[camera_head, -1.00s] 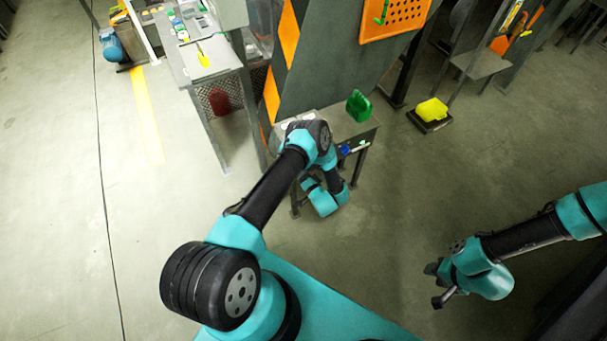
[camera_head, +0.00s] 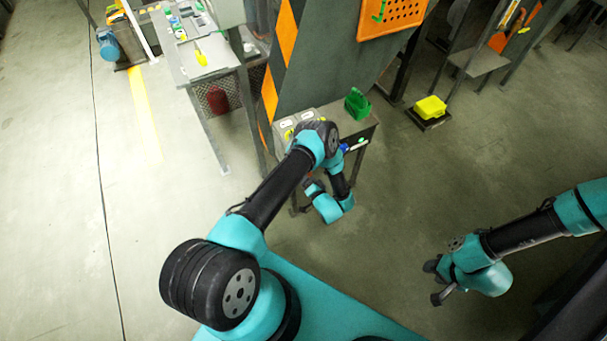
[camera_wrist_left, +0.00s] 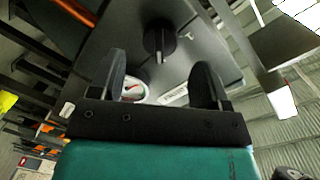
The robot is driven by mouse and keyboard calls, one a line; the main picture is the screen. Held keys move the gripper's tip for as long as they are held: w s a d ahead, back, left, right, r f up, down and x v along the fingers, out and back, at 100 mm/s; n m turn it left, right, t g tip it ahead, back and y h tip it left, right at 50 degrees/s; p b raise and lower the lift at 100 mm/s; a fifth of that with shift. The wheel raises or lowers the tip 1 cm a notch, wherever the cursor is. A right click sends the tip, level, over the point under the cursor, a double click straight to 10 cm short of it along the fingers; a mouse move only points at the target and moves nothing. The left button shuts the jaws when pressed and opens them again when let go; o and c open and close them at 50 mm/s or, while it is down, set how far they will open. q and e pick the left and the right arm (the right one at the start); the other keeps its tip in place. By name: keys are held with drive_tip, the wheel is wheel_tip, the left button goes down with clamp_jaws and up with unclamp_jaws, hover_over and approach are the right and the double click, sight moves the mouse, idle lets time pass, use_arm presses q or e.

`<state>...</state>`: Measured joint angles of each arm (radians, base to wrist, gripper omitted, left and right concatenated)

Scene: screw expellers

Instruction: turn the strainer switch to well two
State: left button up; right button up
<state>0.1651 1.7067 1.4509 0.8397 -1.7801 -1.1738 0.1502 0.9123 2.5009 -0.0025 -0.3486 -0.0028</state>
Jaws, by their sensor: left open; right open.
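A black rotary switch knob (camera_wrist_left: 158,38) stands on a dark grey panel (camera_wrist_left: 200,45) in the left wrist view. It lies ahead of my left gripper (camera_wrist_left: 160,68), between the lines of its two fingers and apart from them. The left gripper is open and empty. In the head view the left gripper (camera_head: 308,187) is small and partly hidden by its wrist, beside a small grey stand. My right gripper (camera_head: 437,282) is open at the lower right, far from the stand. I cannot read any well marking by the knob.
A round gauge (camera_wrist_left: 133,90) with a red needle and a white label (camera_wrist_left: 173,96) sit near the knob. Open floor lies between the arms.

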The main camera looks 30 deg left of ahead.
use_arm(q)
drive_tip(key=v, duration=1.3)
drive_tip(key=shift+w, duration=0.1)
drive_tip(key=w+a+r+n+g+h, duration=0.1)
drive_tip(key=w+r+h, duration=0.15)
drive_tip(key=h, duration=0.35)
drive_tip(key=w+a+r+n+g+h, duration=0.1)
drive_tip(key=a+r+h, duration=0.15)
drive_tip(key=h, duration=0.25)
drive_tip(key=s+r+g+h, duration=0.6)
drive_tip(key=s+r, duration=0.6)
drive_tip(key=s, duration=0.3)
drive_tip(key=shift+s+d+r+h, duration=0.2)
drive_tip(key=shift+d+r+h, duration=0.1)
drive_tip(key=shift+d+h, duration=0.2)
drive_tip(key=shift+a, duration=0.1)
